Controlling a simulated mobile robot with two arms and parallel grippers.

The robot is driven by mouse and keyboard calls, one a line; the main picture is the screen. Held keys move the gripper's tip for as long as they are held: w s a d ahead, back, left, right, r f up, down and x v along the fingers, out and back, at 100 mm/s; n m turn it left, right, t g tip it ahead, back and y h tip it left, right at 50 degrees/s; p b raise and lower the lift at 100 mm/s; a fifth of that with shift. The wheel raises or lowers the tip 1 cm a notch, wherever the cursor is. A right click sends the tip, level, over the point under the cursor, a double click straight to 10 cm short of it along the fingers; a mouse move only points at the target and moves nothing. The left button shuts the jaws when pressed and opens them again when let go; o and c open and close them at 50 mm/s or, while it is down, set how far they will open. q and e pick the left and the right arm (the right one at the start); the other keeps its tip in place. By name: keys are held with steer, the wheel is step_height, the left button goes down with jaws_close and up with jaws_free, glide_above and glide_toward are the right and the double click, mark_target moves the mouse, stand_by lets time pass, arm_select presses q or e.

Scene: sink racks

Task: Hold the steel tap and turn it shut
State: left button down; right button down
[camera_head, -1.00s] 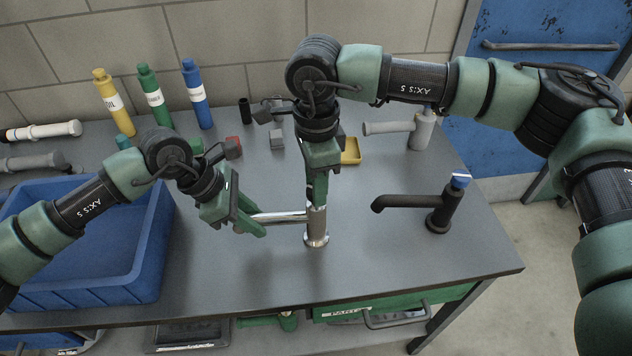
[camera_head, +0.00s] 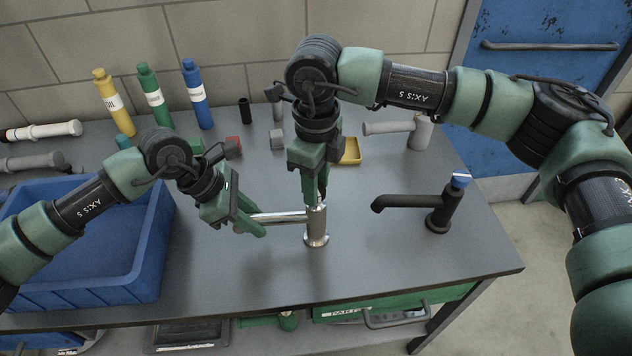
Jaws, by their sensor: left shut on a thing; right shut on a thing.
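The steel tap (camera_head: 316,229) stands upright on the grey bench, its spout (camera_head: 280,218) pointing left. My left gripper (camera_head: 250,225) is shut on the end of the spout from the left. My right gripper (camera_head: 317,196) comes down from above and is shut at the top of the tap. The tap's handle is mostly hidden by the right gripper's fingers.
A black tap (camera_head: 440,212) with a blue top stands to the right. A blue crate (camera_head: 150,270) is at the left. Yellow, green and blue bottles (camera_head: 197,95) stand at the back. A yellow tray (camera_head: 350,152) and a grey tap (camera_head: 420,130) are behind.

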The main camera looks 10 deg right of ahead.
steer(key=shift+m, duration=1.1)
steer(key=c, duration=1)
jaws_free()
steer(key=shift+o, duration=0.2)
steer(key=shift+r, duration=0.15)
arm_select(q)
steer(key=c, duration=1.1)
jaws_free()
arm_select(e)
step_height(320, 180, up, 12)
